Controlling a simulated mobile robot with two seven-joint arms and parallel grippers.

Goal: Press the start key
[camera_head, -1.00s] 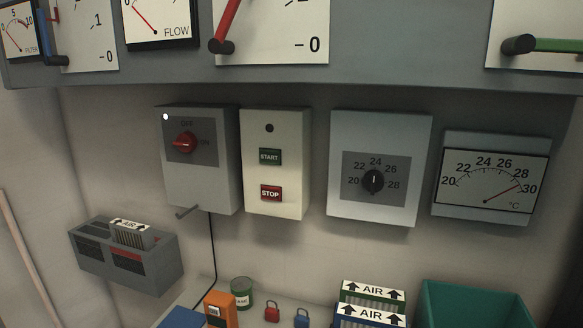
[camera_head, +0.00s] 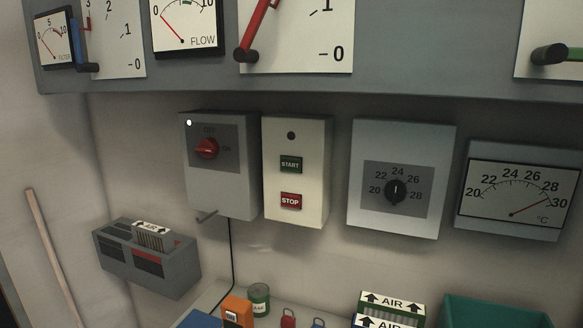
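The green START key (camera_head: 291,164) is on the front of a cream control box (camera_head: 312,195) fixed to the wall, near the middle of the view. The red STOP key (camera_head: 291,201) is below it. A dark round lamp or hole (camera_head: 291,136) is above it. Neither of my grippers shows in this view, and nothing covers the START key.
Left of the cream box is a grey switch box with a red knob (camera_head: 206,148) and a handle below. Right are a dial box (camera_head: 395,190) and a temperature gauge (camera_head: 517,190). A large grey panel with levers overhangs above. Below, a shelf holds an orange device (camera_head: 237,312), a can (camera_head: 259,298), and AIR filters (camera_head: 392,303).

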